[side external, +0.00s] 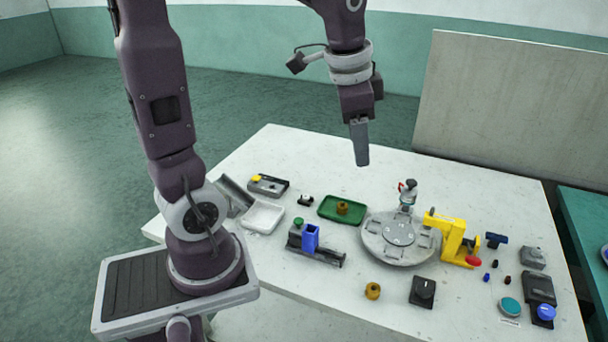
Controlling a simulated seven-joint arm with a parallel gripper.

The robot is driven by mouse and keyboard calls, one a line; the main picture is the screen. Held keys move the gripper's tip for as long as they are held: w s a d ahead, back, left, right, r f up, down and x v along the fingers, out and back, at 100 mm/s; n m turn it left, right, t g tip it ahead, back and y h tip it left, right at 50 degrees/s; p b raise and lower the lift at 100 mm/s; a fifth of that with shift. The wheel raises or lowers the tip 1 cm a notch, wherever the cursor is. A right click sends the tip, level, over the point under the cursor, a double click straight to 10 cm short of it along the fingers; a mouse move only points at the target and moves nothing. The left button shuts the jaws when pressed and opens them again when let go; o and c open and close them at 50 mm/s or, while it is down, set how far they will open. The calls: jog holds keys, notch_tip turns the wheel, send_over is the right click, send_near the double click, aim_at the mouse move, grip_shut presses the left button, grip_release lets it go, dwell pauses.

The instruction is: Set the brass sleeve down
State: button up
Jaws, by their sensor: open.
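One small brass-coloured round piece (342,208) sits in the green tray (328,216) near the middle of the table. A second brass-coloured round piece (373,291) stands on the bare table near the front edge. I cannot tell from this view which of them is the brass sleeve. My gripper (361,162) hangs pointing down, well above the table and apart from both pieces. Its fingers are seen edge-on, so the gap between them is hidden. It is open, and nothing shows between or below the fingers.
A grey round turntable (386,250) stands right of the green tray, with a yellow press (452,240) beside it. A white tray (263,217) and a blue-and-grey fixture (313,242) are at left. A black knob box (422,292) and several buttons and small parts occupy the right.

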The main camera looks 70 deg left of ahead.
jog(key=s+d+n+t, duration=0.1)
jog(key=s+d+n, duration=0.1)
jog(key=s+d, duration=0.2)
jog(key=s+d+r+n+t+h, duration=0.1)
jog(key=s+d, duration=0.3)
jog(key=s, duration=0.6)
jog(key=shift+s+d+n+t, duration=0.25)
jog(key=shift+s+n+t, duration=0.15)
jog(key=shift+n, duration=0.2)
jog(key=shift+r, duration=0.1)
